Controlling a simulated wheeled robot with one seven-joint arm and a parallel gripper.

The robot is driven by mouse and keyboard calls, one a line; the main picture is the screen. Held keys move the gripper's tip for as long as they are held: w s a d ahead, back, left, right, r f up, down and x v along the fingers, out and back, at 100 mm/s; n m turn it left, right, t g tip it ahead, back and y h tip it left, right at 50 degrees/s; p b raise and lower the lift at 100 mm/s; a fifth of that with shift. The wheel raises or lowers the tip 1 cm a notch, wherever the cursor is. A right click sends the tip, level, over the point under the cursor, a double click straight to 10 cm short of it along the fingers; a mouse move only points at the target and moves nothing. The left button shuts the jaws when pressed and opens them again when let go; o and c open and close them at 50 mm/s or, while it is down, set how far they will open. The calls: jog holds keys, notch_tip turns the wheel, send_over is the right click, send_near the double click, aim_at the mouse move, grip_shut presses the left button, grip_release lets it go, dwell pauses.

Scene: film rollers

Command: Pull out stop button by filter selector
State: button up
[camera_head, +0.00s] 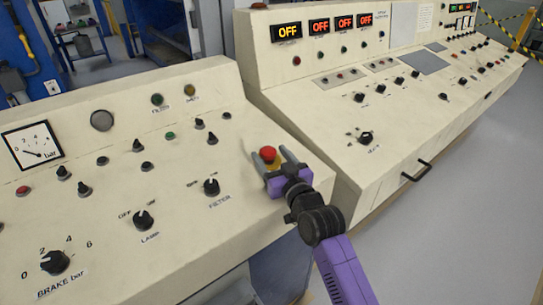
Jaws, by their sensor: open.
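The red stop button (268,153) stands on a yellow base near the right end of the left cream panel. The black filter selector (211,187) is to its left and nearer the front edge, with the printed word FILTER beside it. My gripper (270,156) is open, with one grey finger on each side of the button. The fingers look close to the button, but I cannot tell whether they touch it. My gripper's body hides part of the panel just in front of the button.
The lamp knob (144,220) and brake knob (55,262) stand farther left on the same panel. Several small knobs and lights are behind them. A second console (330,155) with OFF displays and a black handle (416,171) stands to the right. Grey floor (455,230) is clear at right.

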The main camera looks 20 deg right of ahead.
grip_shut()
jog(key=shift+r+p, duration=0.4)
jog(key=shift+r, duration=0.4)
grip_release()
jog(key=shift+s, duration=0.1)
jog(key=shift+f, duration=0.1)
jog(key=shift+s, duration=0.3)
jog(key=s, duration=0.4)
jog(key=s+b, duration=0.1)
jog(key=s, duration=0.1)
jog(key=shift+s+d, duration=0.35)
jog(key=shift+s, duration=0.25)
